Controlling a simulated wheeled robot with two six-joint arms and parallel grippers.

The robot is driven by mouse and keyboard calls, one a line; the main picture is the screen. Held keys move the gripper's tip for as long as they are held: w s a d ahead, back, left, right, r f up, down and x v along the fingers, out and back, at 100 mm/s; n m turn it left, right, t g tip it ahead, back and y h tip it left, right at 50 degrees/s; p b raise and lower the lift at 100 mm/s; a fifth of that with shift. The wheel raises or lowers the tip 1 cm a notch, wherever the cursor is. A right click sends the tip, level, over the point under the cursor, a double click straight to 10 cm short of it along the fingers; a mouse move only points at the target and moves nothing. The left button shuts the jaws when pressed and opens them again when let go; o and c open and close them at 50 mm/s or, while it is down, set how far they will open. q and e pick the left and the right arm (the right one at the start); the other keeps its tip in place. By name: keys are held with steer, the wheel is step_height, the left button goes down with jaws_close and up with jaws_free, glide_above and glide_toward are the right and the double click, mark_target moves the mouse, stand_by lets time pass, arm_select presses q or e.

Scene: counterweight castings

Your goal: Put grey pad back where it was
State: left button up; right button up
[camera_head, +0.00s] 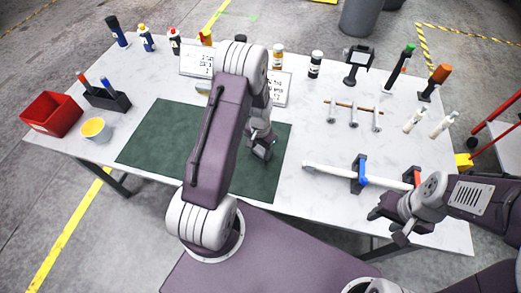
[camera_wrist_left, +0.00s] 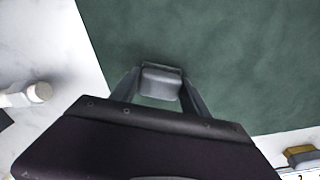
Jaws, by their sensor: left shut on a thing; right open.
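A grey pad (camera_wrist_left: 160,82), a small rounded grey block, sits between the fingertips of my left gripper (camera_wrist_left: 161,88) in the left wrist view. The left gripper is shut on it over the green mat (camera_wrist_left: 225,65). In the head view my left gripper (camera_head: 261,147) is over the right part of the green mat (camera_head: 150,145), and the pad is hard to make out there. I cannot tell whether the pad touches the mat. My right gripper (camera_head: 387,219) is open and empty near the table's front right edge.
White cards (camera_head: 197,61), bottles (camera_head: 315,64) and a three-legged rack (camera_head: 353,113) stand further back. The mat's left part is clear.

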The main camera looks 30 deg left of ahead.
mark_target(260, 150)
arm_select(q)
steer(key=o, duration=1.3)
steer(key=shift+f, duration=0.15)
step_height(260, 150, up, 12)
steer(key=s+d+r, duration=0.1)
steer(key=s+d, duration=0.1)
steer(key=s, duration=0.2)
steer(key=s+d+r+n, duration=0.1)
steer(key=s+d, duration=0.2)
steer(key=s, duration=0.1)
steer(key=s+d+r+n+t, duration=0.1)
steer(key=s+d, duration=0.1)
steer(key=s, duration=0.2)
steer(key=shift+s+d+r+b, duration=0.2)
steer(key=shift+s+d+b, duration=0.1)
steer(key=shift+b, duration=0.1)
